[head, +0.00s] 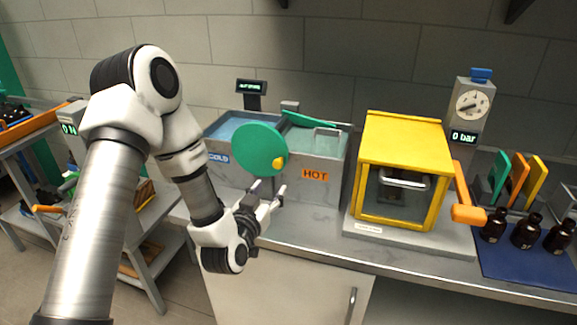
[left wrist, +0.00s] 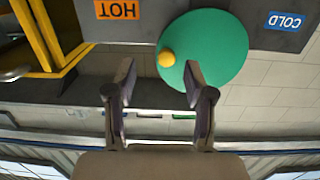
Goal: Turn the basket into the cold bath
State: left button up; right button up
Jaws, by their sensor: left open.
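The cold bath (head: 216,158), labelled COLD, is a grey tank with blue liquid at the left. The hot bath (head: 318,188), labelled HOT, adjoins it on the right. A green disc (head: 255,145) with a yellow knob (head: 279,164) stands upright at their front; the disc (left wrist: 222,55) and knob (left wrist: 166,58) also show in the left wrist view. A grey frame (head: 328,131) shows in the hot bath, perhaps part of the basket; the rest is hidden. My left gripper (head: 277,194) is open and empty, below and in front of the knob. My right gripper is out of view.
A yellow cabinet (head: 405,142) with an orange lever (head: 466,206) stands right of the baths. Dark bottles (head: 526,231) stand on a blue mat (head: 520,268) further right. A gauge (head: 473,104) stands behind. The counter's front strip is clear.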

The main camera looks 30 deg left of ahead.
aim_at(277, 166)
pick_arm(q)
jog(key=shift+t+y, duration=0.3)
jog(key=shift+y, duration=0.1)
jog(key=w+a, duration=0.1)
jog(key=w, duration=0.1)
jog(key=w+r+p, duration=0.1)
jog(key=w, duration=0.1)
jog(key=w+a+r+p, duration=0.1)
jog(key=w, duration=0.2)
jog(key=shift+a, duration=0.3)
jog(key=shift+w+a+f, duration=0.1)
jog(key=shift+w, duration=0.3)
jog(key=shift+c, duration=0.3)
grip_shut()
